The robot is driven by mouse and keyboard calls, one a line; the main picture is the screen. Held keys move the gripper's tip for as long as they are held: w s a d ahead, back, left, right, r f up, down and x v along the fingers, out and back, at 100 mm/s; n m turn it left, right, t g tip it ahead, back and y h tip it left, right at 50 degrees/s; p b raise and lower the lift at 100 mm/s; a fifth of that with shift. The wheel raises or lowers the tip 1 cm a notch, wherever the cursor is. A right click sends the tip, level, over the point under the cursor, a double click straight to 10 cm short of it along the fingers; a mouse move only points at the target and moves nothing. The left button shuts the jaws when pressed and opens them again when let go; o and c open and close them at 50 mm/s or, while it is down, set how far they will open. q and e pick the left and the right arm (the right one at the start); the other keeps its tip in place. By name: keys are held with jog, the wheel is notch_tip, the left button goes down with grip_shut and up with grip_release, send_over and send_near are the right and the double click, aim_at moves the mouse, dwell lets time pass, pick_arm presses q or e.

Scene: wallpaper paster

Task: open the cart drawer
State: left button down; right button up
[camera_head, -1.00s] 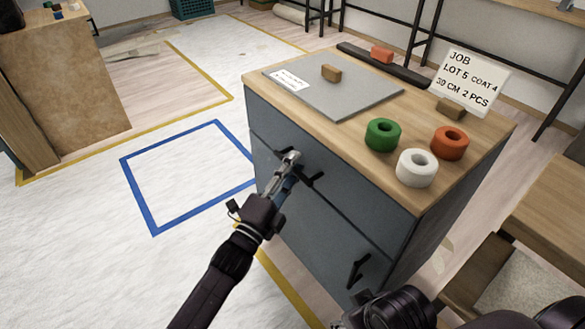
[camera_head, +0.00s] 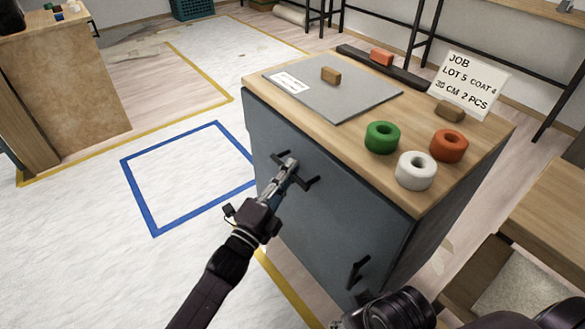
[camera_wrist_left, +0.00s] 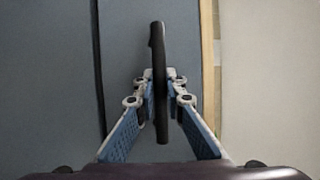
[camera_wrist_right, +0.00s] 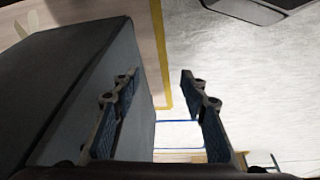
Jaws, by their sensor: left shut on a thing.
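The grey-blue cart (camera_head: 330,218) has a wooden top. A dark bar handle (camera_head: 312,182) is on its upper drawer front, and a second dark handle (camera_head: 358,270) is lower down. My left gripper (camera_head: 289,166) is shut on the upper handle. In the left wrist view the handle (camera_wrist_left: 159,45) stands between the two fingers of the left gripper (camera_wrist_left: 160,82). The drawer front (camera_wrist_left: 128,50) shows behind it. How far the drawer stands out is hard to tell. My right gripper (camera_wrist_right: 160,78) is open and empty beside the cart's side in its wrist view.
The cart top carries green (camera_head: 382,137), orange (camera_head: 449,145) and white (camera_head: 416,170) rolls, a grey board (camera_head: 345,95) and a job sign (camera_head: 470,82). A wooden table (camera_head: 550,210) stands close at the right. The floor in front, with a blue taped square (camera_head: 152,220), is clear.

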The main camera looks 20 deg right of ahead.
pick_arm(q)
jog(key=s+a+p, duration=0.3)
jog(key=s+a, duration=0.1)
jog(key=a, duration=0.8)
jog(key=s+a+p, duration=0.3)
jog(key=s+a, duration=0.2)
jog(key=a, duration=0.7)
jog(key=shift+a+p, duration=0.3)
jog(key=shift+a, duration=0.1)
pick_arm(e)
notch_tip(320, 180, down, 18)
jog(key=s+g, duration=0.1)
jog(key=shift+s+f, duration=0.15)
jog(key=shift+s, duration=0.2)
pick_arm(q)
jog(key=shift+f, duration=0.1)
jog(key=c, duration=2)
grip_release()
jog(key=shift+o, duration=0.2)
pick_arm(e)
jog(key=shift+a, duration=0.1)
pick_arm(q)
jog(key=v, duration=1.2)
